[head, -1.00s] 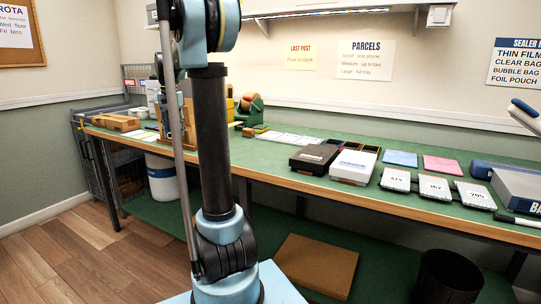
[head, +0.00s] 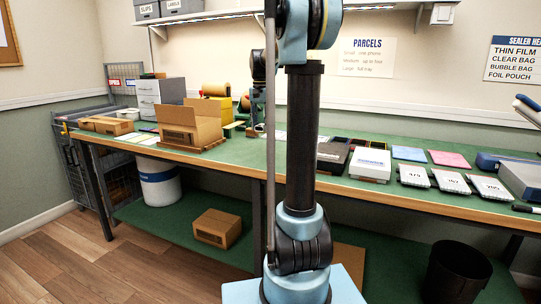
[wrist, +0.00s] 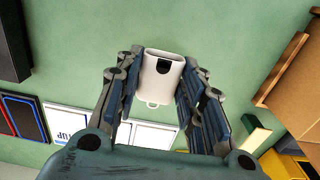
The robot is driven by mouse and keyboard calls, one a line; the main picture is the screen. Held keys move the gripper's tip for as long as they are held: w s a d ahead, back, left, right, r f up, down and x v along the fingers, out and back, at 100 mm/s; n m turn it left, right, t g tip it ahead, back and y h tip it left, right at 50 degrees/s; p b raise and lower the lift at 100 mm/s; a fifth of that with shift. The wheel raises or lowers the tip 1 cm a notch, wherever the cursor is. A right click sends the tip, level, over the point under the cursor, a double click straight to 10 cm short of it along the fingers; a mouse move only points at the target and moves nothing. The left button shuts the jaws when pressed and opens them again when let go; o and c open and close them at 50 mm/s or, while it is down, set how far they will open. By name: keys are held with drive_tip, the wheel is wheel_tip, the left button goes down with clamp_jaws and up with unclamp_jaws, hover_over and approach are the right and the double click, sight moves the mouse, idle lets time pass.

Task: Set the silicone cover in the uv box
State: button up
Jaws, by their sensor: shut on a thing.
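The silicone cover (wrist: 163,75) is a small white sleeve with a dark slot and a loop at one end. In the wrist view my gripper (wrist: 162,62) is shut on it, with a finger on each side, above the green bench top. No box in view carries a readable UV label, so I cannot tell which is the uv box. A black box (head: 333,157) and a white box (head: 370,164) stand side by side on the bench, the black one partly behind my arm.
An open cardboard carton (head: 190,125) stands on the bench left of my arm. Blue (head: 408,153) and pink (head: 449,159) mats and several numbered trays (head: 414,176) lie to the right. A black bin (head: 457,270) stands on the floor. Green bench top around the held cover is bare.

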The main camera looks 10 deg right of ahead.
sight(262, 153)
drive_tip(key=shift+d, duration=0.3)
drive_tip(key=shift+f, duration=5.05)
drive_tip(key=o, duration=0.9)
